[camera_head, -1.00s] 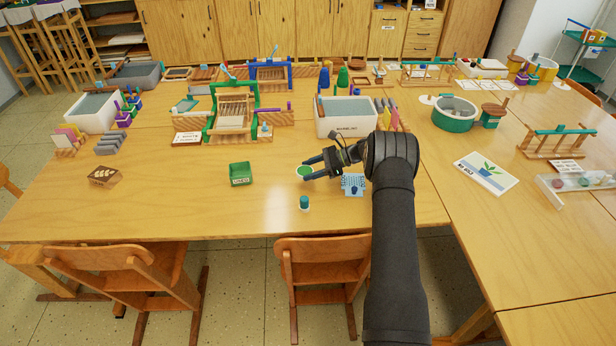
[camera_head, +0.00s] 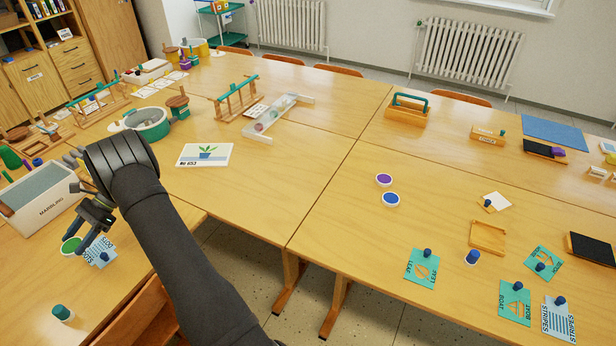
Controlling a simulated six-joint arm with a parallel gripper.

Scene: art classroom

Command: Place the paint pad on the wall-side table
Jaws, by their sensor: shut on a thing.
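My gripper (camera_head: 84,232) is at the left, shut on a round green paint pad (camera_head: 71,245) with a white rim. The pad is near a blue-and-white card marked DOTS (camera_head: 100,252); I cannot tell how high it is above the table. A purple pad (camera_head: 384,180) and a blue pad (camera_head: 390,199), both white-rimmed, lie close together on the bare left part of the right-hand table (camera_head: 340,215). That table group reaches back toward the wall with the radiators. My arm hides part of the near table.
A teal-knobbed stamp (camera_head: 62,313) stands at the near left. A plant picture card (camera_head: 205,155) lies mid-table. Teal stamp cards, such as LEAF (camera_head: 422,268), a wooden tray (camera_head: 487,238) and a blue-topped pot (camera_head: 472,257) occupy the right. A wooden caddy (camera_head: 407,110) stands farther back.

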